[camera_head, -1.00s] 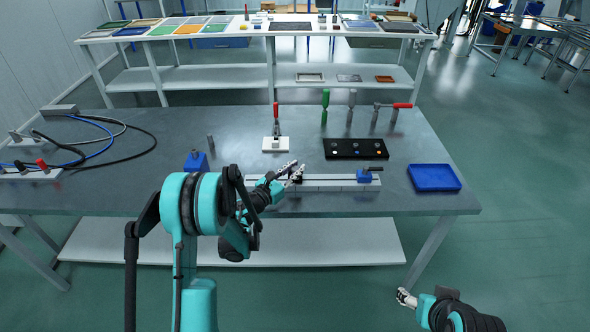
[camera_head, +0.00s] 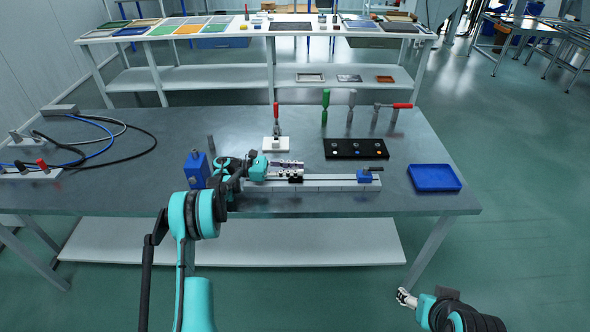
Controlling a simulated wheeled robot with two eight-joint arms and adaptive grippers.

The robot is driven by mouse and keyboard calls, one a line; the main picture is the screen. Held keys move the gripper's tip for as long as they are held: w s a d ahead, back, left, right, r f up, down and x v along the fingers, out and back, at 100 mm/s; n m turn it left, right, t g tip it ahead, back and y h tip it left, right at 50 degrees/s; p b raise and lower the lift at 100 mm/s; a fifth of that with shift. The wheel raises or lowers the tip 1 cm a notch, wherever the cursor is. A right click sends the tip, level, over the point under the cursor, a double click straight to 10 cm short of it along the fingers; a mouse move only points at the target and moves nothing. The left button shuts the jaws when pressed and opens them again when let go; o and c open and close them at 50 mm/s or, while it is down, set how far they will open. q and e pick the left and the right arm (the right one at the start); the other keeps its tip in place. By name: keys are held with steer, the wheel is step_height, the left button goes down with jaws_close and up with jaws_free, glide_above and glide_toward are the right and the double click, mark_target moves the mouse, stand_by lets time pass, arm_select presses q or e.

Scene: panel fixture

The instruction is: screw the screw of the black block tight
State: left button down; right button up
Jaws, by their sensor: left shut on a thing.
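The black block (camera_head: 295,180) is a small dark piece on the light rail (camera_head: 325,185) at the front of the grey table. My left gripper (camera_head: 297,168) reaches in from the left, lying almost level just behind and above the black block. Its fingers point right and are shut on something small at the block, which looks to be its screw. The fingers hide the screw, so how far in it sits cannot be seen. My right gripper (camera_head: 404,297) hangs low at the bottom right, away from the table; its opening is too small to judge.
A blue block with a black handle (camera_head: 366,175) sits at the rail's right end. A blue block (camera_head: 197,169) stands left of it. Cables (camera_head: 100,140) lie left.

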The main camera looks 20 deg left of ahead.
mark_target(295, 168)
arm_select(q)
steer(key=shift+m+g+h, duration=0.3)
steer(key=shift+m+g, duration=0.8)
steer(key=shift+g, duration=0.6)
steer(key=c, duration=1.3)
jaws_free()
step_height(295, 168, up, 10)
steer(key=shift+f, duration=0.1)
steer(key=shift+c, duration=0.5)
